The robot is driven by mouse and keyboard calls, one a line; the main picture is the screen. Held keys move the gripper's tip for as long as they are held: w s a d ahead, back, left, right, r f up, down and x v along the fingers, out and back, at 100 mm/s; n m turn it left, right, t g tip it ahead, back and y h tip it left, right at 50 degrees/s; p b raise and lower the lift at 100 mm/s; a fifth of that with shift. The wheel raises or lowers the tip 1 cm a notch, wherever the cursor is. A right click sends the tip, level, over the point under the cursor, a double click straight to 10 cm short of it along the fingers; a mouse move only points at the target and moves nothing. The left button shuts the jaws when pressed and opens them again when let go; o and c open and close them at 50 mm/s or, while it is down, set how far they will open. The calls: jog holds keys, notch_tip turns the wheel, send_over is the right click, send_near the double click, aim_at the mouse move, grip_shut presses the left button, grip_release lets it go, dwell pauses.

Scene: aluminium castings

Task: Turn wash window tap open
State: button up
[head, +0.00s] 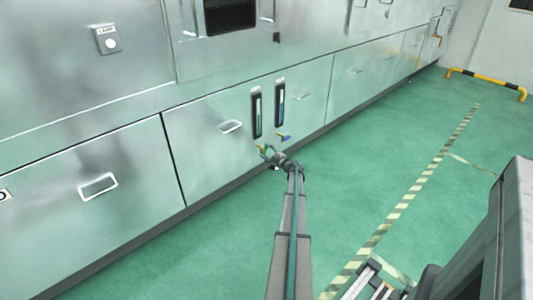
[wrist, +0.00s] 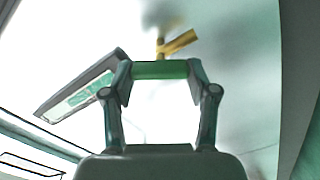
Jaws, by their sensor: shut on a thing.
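Two small taps sit low on the steel cabinet front, each below a tall gauge. The left tap (head: 261,149) is yellow with a green part; the right tap (head: 284,137) has yellow and blue parts. My gripper (head: 269,154) is at the left tap. In the wrist view my gripper (wrist: 160,74) is shut on the tap's green handle (wrist: 160,69), which spans between both fingertips. The yellow tap body (wrist: 179,42) shows just beyond it, tilted up to the right. The labels are too small to read, so I cannot tell which tap is named wash window.
A left gauge (head: 257,112) and a right gauge (head: 280,105) in dark frames stand above the taps. Drawer handles (head: 231,126) stick out nearby. Green floor (head: 400,150) is open to the right, with a striped line and a yellow-black barrier (head: 486,82) far back.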

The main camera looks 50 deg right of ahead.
jog(key=n+b, duration=0.2)
jog(key=n, duration=0.4)
jog(key=shift+f, duration=0.15)
dwell(0.5)
jog(key=o, duration=1.2)
jog(key=shift+c, duration=0.2)
jog(key=shift+s, duration=0.1)
jog(key=s+a, duration=0.2)
jog(key=s, duration=0.9)
jog(key=shift+s, duration=0.35)
